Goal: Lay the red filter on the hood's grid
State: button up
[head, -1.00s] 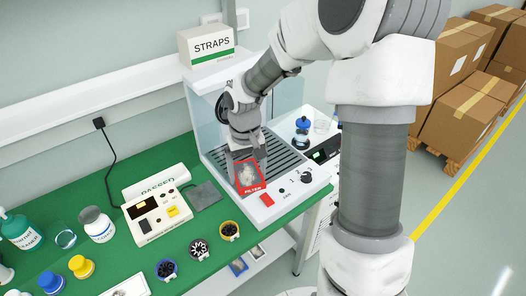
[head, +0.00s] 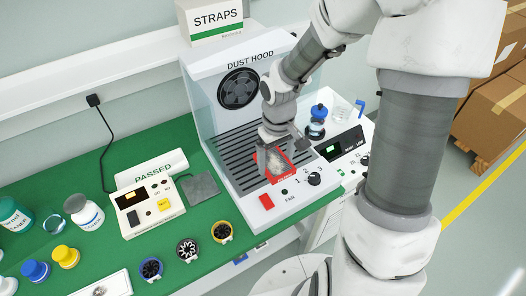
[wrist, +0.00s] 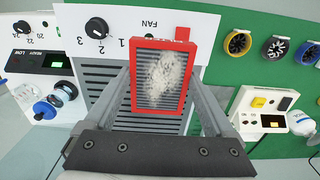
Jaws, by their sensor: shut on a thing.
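The red filter (wrist: 160,76) is a red frame around a grey, dust-covered pleated face. My gripper (wrist: 161,85) is shut on it, with a finger along each side. In the head view my gripper (head: 276,158) and the filter (head: 283,177) are over the front part of the dust hood (head: 209,105). The hood's grid (head: 237,179) is a dark slatted surface, partly hidden by the filter and my gripper. I cannot tell whether the filter touches the grid.
The hood's front panel has a knob (head: 314,179) and a red switch (head: 266,201). Left are a grey pad (head: 201,186), a tester (head: 149,207) and small fans (head: 186,248). At right stand a blue-topped jar (head: 317,122) and a display unit (head: 341,143). The grid's left part is clear.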

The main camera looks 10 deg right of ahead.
jog(key=w+f, duration=0.2)
jog(key=w, duration=0.1)
jog(key=w+a+f, duration=0.1)
jog(key=w+f, duration=0.1)
jog(key=w, duration=0.2)
jog(key=w+f, duration=0.3)
jog(key=w, duration=0.1)
jog(key=shift+w+a+p, duration=0.1)
jog(key=shift+a+p, duration=0.25)
jog(key=shift+p, duration=0.05)
jog(key=shift+f, duration=2.05)
jog(key=shift+f, duration=0.2)
jog(key=o, duration=1.2)
jog(key=shift+r, duration=0.1)
